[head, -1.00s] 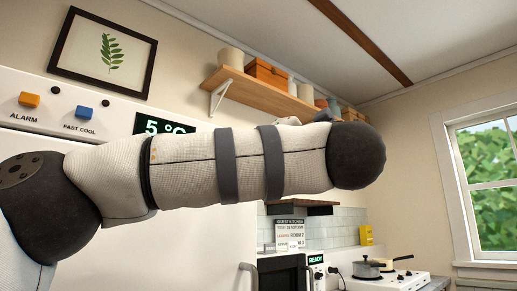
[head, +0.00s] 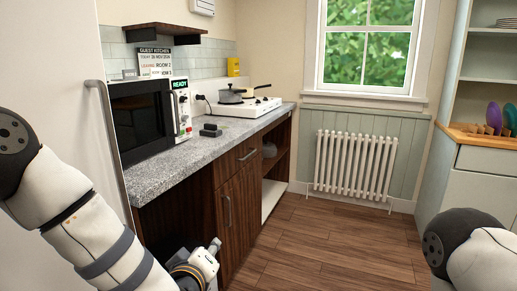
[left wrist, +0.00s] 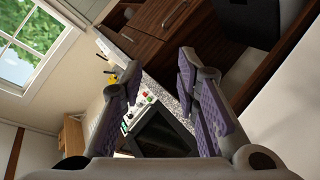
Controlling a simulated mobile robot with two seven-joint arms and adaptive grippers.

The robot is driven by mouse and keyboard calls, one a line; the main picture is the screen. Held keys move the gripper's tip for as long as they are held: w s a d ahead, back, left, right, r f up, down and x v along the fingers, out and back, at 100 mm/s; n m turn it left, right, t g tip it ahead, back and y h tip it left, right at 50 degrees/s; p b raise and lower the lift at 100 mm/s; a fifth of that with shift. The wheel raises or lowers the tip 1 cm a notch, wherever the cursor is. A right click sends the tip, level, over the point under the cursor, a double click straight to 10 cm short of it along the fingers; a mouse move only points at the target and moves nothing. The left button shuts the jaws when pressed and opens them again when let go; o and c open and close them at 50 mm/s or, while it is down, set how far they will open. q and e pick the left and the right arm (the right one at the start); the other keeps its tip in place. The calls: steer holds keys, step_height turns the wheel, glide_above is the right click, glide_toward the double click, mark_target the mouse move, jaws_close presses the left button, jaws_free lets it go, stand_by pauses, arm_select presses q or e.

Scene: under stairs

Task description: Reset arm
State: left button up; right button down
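My left arm comes down along the left side of the head view. My left gripper (head: 205,268) is low in front of the dark wood cabinet, partly cut off by the lower edge. In the left wrist view my left gripper (left wrist: 160,68) has its two purple-padded fingers spread apart, with nothing between them. Part of my right arm shows at the lower right of the head view. My right gripper is out of view.
A granite counter (head: 185,172) carries a black microwave (head: 141,124) and a white hob (head: 245,108) with a pot (head: 230,96). A white radiator (head: 355,167) stands under the window. A pale cabinet (head: 478,185) is at right. The wooden floor (head: 325,240) between is clear.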

arm_select(q)
steer(key=s+a+f+m+g, duration=0.2)
steer(key=s+f+g, duration=0.2)
steer(key=s+f, duration=0.55)
steer(key=s+a+f+m+g, duration=0.2)
steer(key=s+f+m+g, duration=0.1)
steer(key=s+f, duration=0.65)
steer(key=s+a+f+m+g, duration=0.1)
steer(key=s+a+g, duration=0.2)
steer(key=s, duration=0.8)
steer(key=s+a+f+m+g, duration=0.2)
steer(key=s+a+g, duration=0.2)
steer(key=s, duration=0.8)
steer(key=shift+s+g, duration=0.2)
steer(key=shift+g, duration=0.2)
